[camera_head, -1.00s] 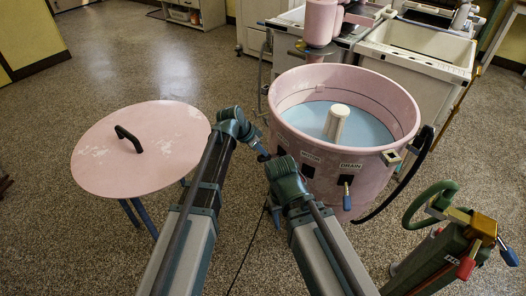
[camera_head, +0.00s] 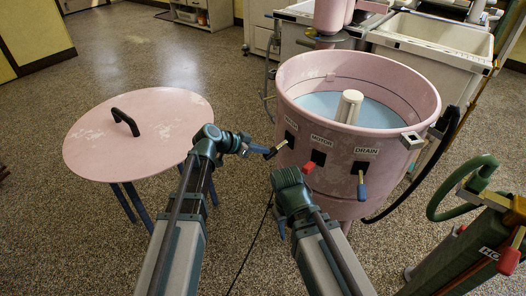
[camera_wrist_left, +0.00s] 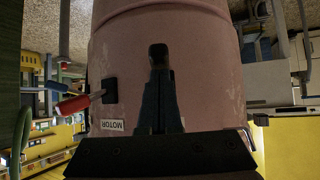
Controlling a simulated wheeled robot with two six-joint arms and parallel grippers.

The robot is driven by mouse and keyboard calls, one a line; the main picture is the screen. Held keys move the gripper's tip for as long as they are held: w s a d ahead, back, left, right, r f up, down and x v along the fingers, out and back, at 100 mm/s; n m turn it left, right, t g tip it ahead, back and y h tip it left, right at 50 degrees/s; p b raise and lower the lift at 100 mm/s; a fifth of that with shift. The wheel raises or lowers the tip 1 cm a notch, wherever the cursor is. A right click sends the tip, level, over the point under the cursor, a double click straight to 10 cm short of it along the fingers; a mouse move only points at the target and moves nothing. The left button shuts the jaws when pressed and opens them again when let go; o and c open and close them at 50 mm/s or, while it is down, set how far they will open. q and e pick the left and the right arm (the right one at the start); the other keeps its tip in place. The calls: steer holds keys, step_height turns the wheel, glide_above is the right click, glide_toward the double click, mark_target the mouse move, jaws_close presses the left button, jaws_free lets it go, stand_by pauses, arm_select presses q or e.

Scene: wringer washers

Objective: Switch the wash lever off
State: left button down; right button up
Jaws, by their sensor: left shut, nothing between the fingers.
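The pink wash tub (camera_head: 340,192) stands right of centre in the head view, with three black slots under labels on its front. The wash lever (camera_head: 281,147) is at the leftmost slot, with a dark tip slanting down to the left. My left gripper (camera_head: 257,149) is shut and empty, its tip close beside the lever's tip; I cannot tell if they touch. In the left wrist view the closed fingers (camera_wrist_left: 159,85) point at the pink tub wall (camera_wrist_left: 205,60) and hide part of it. My right arm is in front of the tub; its fingers are not visible.
The red motor lever (camera_head: 308,167) and blue drain lever (camera_head: 362,191) are close to the right of the wash lever. A pink round lid on a stand (camera_head: 140,140) is at the left. A green-handled device (camera_head: 470,185) is at the right. Sinks stand behind.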

arm_select(q)
steer(key=shift+s+f+b, duration=0.2)
steer(key=shift+f+b, duration=0.1)
steer(key=shift+f, duration=0.15)
arm_select(e)
steer(key=shift+f, duration=0.4)
